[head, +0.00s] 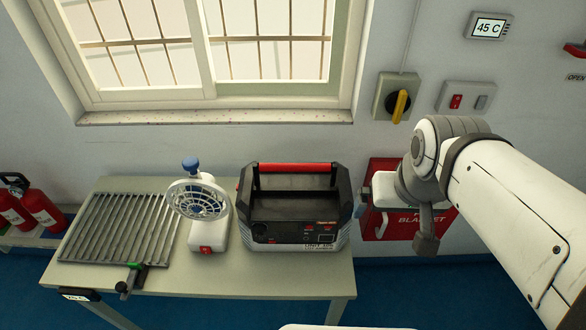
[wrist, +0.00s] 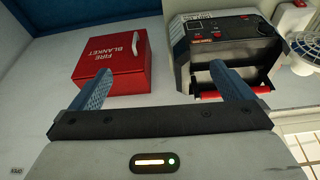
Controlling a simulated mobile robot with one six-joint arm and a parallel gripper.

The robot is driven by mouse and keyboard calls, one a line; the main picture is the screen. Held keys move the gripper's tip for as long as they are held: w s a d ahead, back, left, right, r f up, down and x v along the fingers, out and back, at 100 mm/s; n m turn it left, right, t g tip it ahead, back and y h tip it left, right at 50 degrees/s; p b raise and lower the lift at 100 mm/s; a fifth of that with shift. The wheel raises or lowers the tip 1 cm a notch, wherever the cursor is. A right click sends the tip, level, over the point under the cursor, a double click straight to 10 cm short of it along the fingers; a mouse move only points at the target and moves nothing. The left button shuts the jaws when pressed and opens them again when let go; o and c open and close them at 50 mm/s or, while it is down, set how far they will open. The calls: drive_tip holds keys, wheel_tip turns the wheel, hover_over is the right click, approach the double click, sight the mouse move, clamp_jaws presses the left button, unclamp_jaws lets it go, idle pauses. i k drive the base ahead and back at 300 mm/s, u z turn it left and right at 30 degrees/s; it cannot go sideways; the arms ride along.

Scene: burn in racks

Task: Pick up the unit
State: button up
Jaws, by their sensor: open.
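The unit (head: 294,232) is a dark grey and black box with a red top handle bar (head: 296,167) and a front panel of small controls. It stands upright on the right part of the table. In the wrist view the unit (wrist: 222,45) appears inverted at upper right, its red bar partly hidden behind one finger. My gripper (wrist: 160,70) is open, its two blue-grey fingers wide apart with nothing between them. In the head view my gripper is at the arm's end, right of the unit and apart from it, its fingers mostly hidden.
A small white fan (head: 206,222) stands left of the unit. A slatted metal rack (head: 118,228) lies at the table's (head: 190,285) left. A red fire blanket box (wrist: 112,67) is on the wall behind my gripper. Fire extinguishers (head: 38,208) stand far left. A window sill (head: 215,117) is above.

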sight(273, 215)
drive_tip(key=u, duration=0.15)
drive_tip(key=k, duration=0.5)
drive_tip(key=z, duration=1.7)
drive_tip(key=k, duration=1.1)
drive_tip(key=u, duration=1.05)
drive_tip(key=i, duration=1)
drive_tip(key=u, duration=0.05)
